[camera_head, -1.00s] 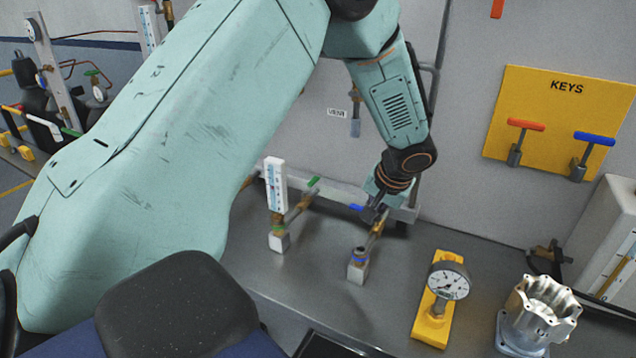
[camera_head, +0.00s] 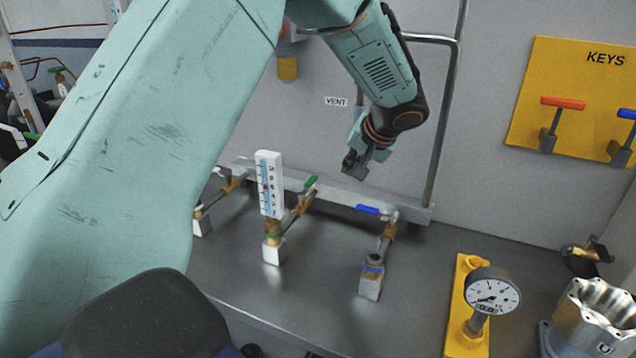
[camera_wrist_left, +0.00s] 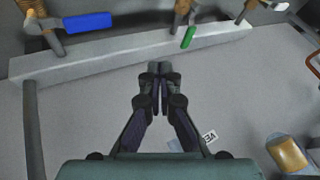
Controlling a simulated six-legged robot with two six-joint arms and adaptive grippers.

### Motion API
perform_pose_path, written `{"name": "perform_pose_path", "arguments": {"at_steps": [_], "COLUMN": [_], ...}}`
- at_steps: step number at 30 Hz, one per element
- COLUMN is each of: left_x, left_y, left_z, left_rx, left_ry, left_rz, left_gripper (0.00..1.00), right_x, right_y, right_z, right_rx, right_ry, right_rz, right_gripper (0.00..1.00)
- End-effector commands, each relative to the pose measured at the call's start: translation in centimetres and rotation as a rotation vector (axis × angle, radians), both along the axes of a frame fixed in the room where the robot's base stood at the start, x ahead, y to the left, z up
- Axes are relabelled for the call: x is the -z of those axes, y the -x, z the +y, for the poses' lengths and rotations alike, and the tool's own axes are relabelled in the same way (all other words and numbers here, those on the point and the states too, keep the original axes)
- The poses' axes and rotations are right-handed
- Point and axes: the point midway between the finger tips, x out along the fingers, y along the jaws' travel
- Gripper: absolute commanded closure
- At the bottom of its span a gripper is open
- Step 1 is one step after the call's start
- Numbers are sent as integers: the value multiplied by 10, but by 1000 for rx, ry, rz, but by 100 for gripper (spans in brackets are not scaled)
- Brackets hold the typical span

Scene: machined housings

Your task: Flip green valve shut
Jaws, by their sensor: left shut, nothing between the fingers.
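The green valve handle (camera_head: 311,182) sits on a brass pipe (camera_head: 300,206) behind the white gauge column with a green band at its foot. It also shows in the left wrist view (camera_wrist_left: 188,37), to the right of my fingertips and apart from them. My left gripper (camera_head: 354,164) is shut and empty, in the air above the grey rail, to the right of the green handle. In the left wrist view its fingertips (camera_wrist_left: 160,68) meet. A blue valve handle (camera_head: 368,209) lies on the neighbouring pipe, below and right of my gripper. My right gripper is not in view.
The white gauge column (camera_head: 269,185) stands in front of the green valve. A yellow-based dial gauge (camera_head: 492,290) and a machined housing (camera_head: 592,318) stand at right. A yellow KEYS board (camera_head: 570,75) hangs on the wall. A metal tube frame (camera_head: 447,120) rises behind my gripper.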

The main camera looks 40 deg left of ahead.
Motion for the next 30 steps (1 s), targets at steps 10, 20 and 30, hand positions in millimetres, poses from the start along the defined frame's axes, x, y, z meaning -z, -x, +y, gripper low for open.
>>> {"name": "perform_pose_path", "arguments": {"at_steps": [10, 20, 30], "left_x": [0, 34, 84], "left_y": [1, -8, -23], "left_z": [-4, 22, 60], "left_rx": [1, -2, -2], "left_ry": [-1, 2, 0], "left_rz": [0, 4, 3], "left_gripper": [100, 100, 100], "right_x": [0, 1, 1], "right_y": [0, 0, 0], "right_z": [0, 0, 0], "right_rx": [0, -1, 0], "right_ry": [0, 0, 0], "right_rz": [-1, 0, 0], "right_gripper": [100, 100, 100]}}
